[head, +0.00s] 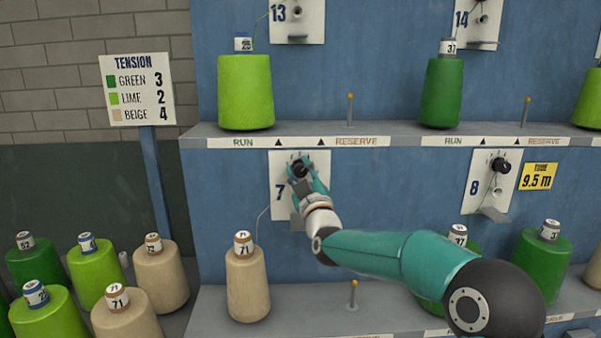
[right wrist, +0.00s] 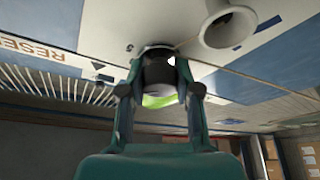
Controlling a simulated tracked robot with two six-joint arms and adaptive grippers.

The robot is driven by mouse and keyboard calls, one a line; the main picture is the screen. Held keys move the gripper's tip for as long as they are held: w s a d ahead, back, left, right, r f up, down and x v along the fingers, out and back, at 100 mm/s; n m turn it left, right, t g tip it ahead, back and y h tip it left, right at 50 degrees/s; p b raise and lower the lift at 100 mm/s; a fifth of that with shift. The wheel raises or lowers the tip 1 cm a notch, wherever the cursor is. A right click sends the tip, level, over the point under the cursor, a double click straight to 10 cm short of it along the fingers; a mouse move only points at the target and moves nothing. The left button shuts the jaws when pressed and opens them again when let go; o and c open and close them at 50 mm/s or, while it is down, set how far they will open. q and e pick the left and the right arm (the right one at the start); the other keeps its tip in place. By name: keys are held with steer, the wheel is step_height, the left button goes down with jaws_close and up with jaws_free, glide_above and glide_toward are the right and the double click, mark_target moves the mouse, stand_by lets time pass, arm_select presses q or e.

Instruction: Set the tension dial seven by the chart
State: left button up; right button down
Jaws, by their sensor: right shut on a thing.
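The tension dial (head: 299,168) is a black knob on the white plate marked 7 (head: 281,212). My right gripper (head: 300,176) is shut on the dial. In the right wrist view the dial (right wrist: 158,70) sits between the fingers of my right gripper (right wrist: 160,85). The dial's setting is hidden by the gripper. The tension chart (head: 137,90) reads green 3, lime 2, beige 4. A beige cone (head: 247,290) labelled 71 stands below plate 7, with yarn rising from it toward the plate. My left gripper is not in view.
A lime cone (head: 245,95) and a green cone (head: 441,95) stand on the shelf above (head: 400,130). Several loose cones crowd the lower left. My right arm crosses the lower right.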

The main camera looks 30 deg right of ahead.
steer(key=c, duration=0.8)
jaws_free()
steer(key=shift+a, duration=0.1)
steer(key=shift+s, duration=0.1)
steer(key=v, duration=1.1)
steer(key=shift+s+a+f, duration=0.15)
steer(key=shift+s+f, duration=0.1)
